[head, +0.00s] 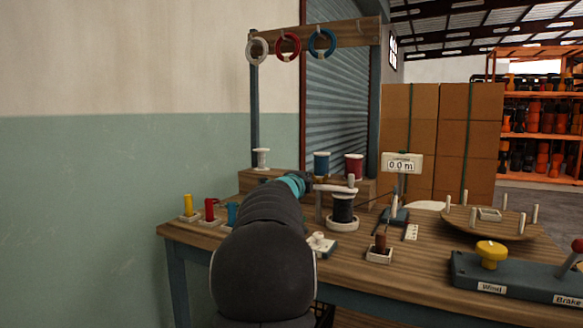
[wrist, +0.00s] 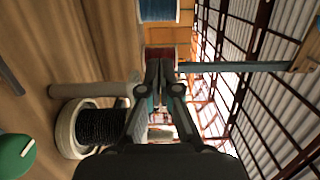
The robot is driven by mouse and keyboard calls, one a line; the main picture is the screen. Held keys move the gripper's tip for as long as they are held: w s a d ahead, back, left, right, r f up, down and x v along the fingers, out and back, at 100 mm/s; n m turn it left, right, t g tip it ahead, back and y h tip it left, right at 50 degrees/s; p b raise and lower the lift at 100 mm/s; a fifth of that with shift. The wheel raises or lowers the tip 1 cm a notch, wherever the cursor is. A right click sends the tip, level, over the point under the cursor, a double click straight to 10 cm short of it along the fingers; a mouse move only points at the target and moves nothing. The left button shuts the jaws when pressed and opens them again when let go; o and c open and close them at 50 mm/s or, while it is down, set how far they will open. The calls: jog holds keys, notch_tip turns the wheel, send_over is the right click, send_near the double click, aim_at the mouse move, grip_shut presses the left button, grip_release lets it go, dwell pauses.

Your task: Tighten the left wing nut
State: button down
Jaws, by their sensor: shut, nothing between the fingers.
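I cannot make out a wing nut for certain in either view. A small pale fitting (head: 318,242) sits on the table just right of my arm in the head view, too small to identify. My gripper (wrist: 160,68) is shut and empty in the wrist view, its fingertips together in front of the red spool (wrist: 167,52). I cannot tell the gap between them. In the head view my dark arm and its teal wrist hide the gripper and part of the table. A black-wound spool (head: 343,208) stands right of the wrist; it also shows in the wrist view (wrist: 95,124).
Blue (head: 322,164) and red (head: 354,166) spools stand on a raised wooden block behind. A 0.0 m display (head: 402,164), a pegged round board (head: 490,221) and a Wind/Brake box (head: 515,281) are to the right. Rings (head: 288,46) hang above from a beam.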

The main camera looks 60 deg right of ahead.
jog(key=m+g, duration=0.2)
jog(key=g, duration=0.1)
jog(key=m+g, duration=0.1)
jog(key=shift+w+d+r+g+p, duration=0.15)
jog(key=shift+w+d+g+p, duration=0.15)
jog(key=shift+w+d+g, duration=0.1)
jog(key=shift+s+f, duration=0.1)
jog(key=shift+f, duration=0.2)
